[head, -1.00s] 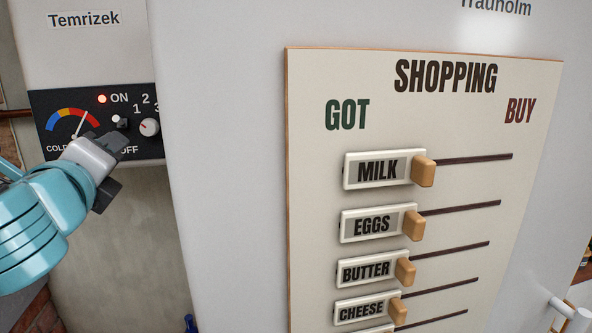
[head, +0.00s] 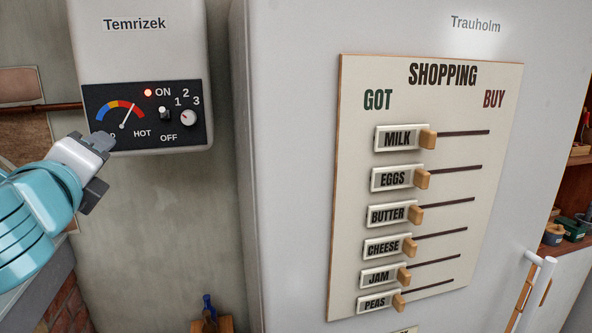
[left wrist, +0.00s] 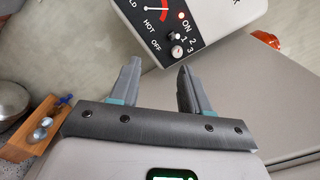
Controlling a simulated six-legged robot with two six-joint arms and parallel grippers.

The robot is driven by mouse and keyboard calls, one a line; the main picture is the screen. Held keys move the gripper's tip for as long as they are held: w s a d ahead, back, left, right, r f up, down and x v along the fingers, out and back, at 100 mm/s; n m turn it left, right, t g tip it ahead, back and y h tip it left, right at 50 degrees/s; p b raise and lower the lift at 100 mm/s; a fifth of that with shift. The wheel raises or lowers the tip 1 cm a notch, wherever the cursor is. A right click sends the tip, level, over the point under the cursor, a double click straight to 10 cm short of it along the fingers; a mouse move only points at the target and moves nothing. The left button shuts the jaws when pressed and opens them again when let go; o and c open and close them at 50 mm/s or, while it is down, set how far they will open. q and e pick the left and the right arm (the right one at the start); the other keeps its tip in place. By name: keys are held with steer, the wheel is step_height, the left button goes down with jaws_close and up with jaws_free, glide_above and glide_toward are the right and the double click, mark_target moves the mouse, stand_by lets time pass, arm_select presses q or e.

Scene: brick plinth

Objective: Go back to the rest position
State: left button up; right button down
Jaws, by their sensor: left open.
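My left gripper (head: 102,150) comes in from the left in the head view, below and in front of the lower left part of the heater box's black panel. In the left wrist view its two fingers (left wrist: 160,88) stand apart with nothing between them. The white Temrizek heater box (head: 145,30) hangs on the wall, with a red lamp lit at ON, a small switch (head: 164,113), a round knob (head: 188,118) and a dial whose needle points up toward the red end. The box also shows in the left wrist view (left wrist: 222,18), beyond the fingertips. My right gripper is in neither view.
A tall white Trauholm fridge (head: 285,160) stands to the right, bearing a shopping board (head: 350,250) with several sliders at the GOT side. A white handle (head: 538,280) is at lower right. A wooden block with a blue-handled item (head: 209,312) sits low between heater and fridge.

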arm_select(q)
steer(key=w+d+f+n+g+h+p, duration=0.1)
steer(key=d+f+n+g+h, duration=0.2)
steer(key=f, duration=0.9)
steer(key=w+d+f+n+g+h+p, duration=0.1)
steer(key=w+d+f+g+h, duration=0.15)
steer(key=d+f, duration=0.7)
steer(key=w+d+f+n+g+h, duration=0.15)
steer(key=f+g, duration=0.25)
steer(key=f, duration=1.2)
steer(key=s+d+f+n+g+h+p, duration=0.1)
steer(key=s+f+n+g, duration=0.1)
steer(key=s+f+n, duration=0.55)
steer(key=s+d+f+n+g+h+p, duration=0.15)
steer(key=s+f, duration=0.35)
steer(key=f, duration=0.5)
steer(key=s+f+n+g, duration=0.2)
steer(key=s+f+n, duration=0.3)
steer(key=s, duration=0.2)
steer(key=s+f+n+g, duration=0.2)
steer(key=s+f+n, duration=0.3)
steer(key=s, duration=0.3)
steer(key=shift+n+y+p, duration=0.35)
steer(key=shift+n+y, duration=0.1)
steer(key=shift+n, duration=0.3)
steer(key=shift+d+r, duration=0.1)
steer(key=shift+c, duration=0.4)
